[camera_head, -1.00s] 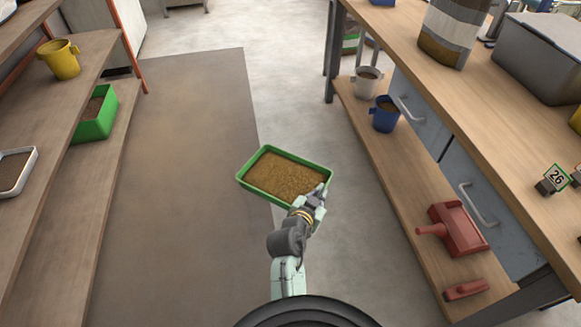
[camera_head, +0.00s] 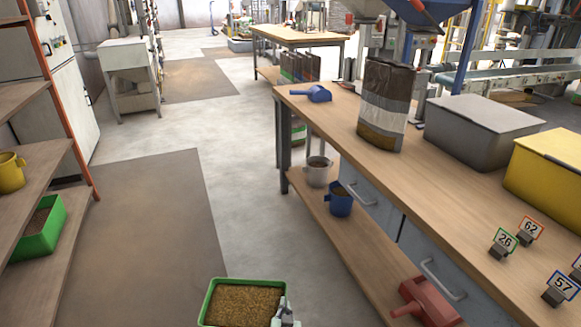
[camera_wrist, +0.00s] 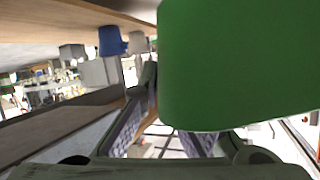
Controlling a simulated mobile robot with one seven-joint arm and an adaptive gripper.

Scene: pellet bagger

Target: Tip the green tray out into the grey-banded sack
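The green tray (camera_head: 243,299), full of brown pellets, is level at the bottom of the head view, out over the floor left of the bench. My gripper (camera_head: 284,315) is shut on its right-hand rim. In the wrist view the tray's green underside or wall (camera_wrist: 240,65) fills the upper right, beside my gripper's fingers (camera_wrist: 150,105), and hides the exact grip. The grey-banded sack (camera_head: 387,92) stands upright on the bench, dark brown above and lighter brown below its pale grey band. Its mouth is hard to make out.
The wooden bench (camera_head: 400,178) holds a blue scoop (camera_head: 311,93), a grey bin (camera_head: 480,130), a yellow bin (camera_head: 550,165) and number cards. Shelves stand left; the aisle is clear.

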